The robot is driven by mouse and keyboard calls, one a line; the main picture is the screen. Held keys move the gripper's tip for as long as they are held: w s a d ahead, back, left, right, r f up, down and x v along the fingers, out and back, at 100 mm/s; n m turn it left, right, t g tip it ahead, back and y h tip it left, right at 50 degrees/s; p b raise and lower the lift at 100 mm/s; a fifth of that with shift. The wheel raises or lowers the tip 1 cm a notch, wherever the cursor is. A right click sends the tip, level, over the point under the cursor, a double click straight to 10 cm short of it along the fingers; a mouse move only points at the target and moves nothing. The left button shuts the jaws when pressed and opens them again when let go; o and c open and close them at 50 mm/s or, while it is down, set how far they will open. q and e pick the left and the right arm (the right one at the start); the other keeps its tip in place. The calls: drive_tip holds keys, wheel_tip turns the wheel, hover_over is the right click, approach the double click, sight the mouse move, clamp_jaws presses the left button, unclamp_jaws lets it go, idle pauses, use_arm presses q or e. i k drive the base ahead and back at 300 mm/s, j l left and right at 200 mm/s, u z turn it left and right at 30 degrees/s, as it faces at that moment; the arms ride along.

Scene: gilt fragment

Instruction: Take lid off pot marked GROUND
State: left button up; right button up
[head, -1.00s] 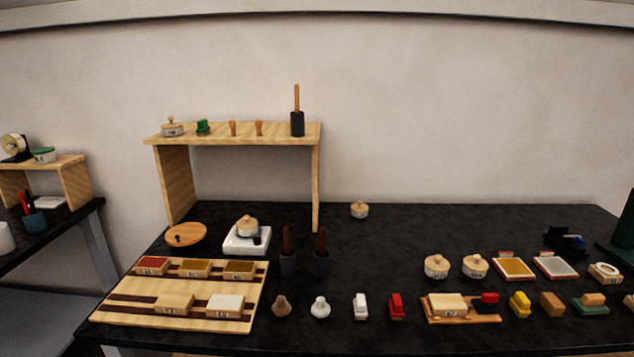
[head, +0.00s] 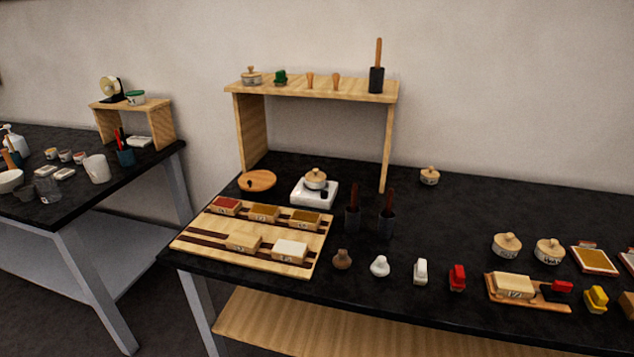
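Several small pale pots with wooden lids are in view, and I cannot read GROUND on any of them. One lidded pot (head: 315,179) sits on a white warmer (head: 316,193). Another lidded pot (head: 251,76) is on top of the wooden shelf. A third pot (head: 429,176) stands alone at the back of the black table. Two lidded pots stand side by side at the right, a left one (head: 507,245) and a right one (head: 549,251), with dark marks too small to read. All lids appear seated. Neither of my grippers is in view.
The wooden shelf (head: 315,88) stands at the back of the black table (head: 450,214). A slotted wooden board (head: 214,255) with labelled blocks lies front left. Dark cups with brown handles, stamps and a small tray (head: 498,295) line the front. Another table (head: 75,205) is at left.

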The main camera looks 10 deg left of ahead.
sight(315, 176)
drive_tip(key=j+z, duration=0.2)
drive_tip(key=z, duration=0.2)
drive_tip(key=j+z, duration=0.2)
drive_tip(key=z, duration=0.25)
drive_tip(key=k+j+z, duration=0.2)
drive_tip(key=j, duration=0.25)
drive_tip(key=j+z, duration=0.2)
drive_tip(key=j, duration=0.25)
drive_tip(key=k+j, duration=0.15)
drive_tip(key=j, duration=0.25)
drive_tip(key=k+j, duration=0.15)
drive_tip(key=j, duration=0.25)
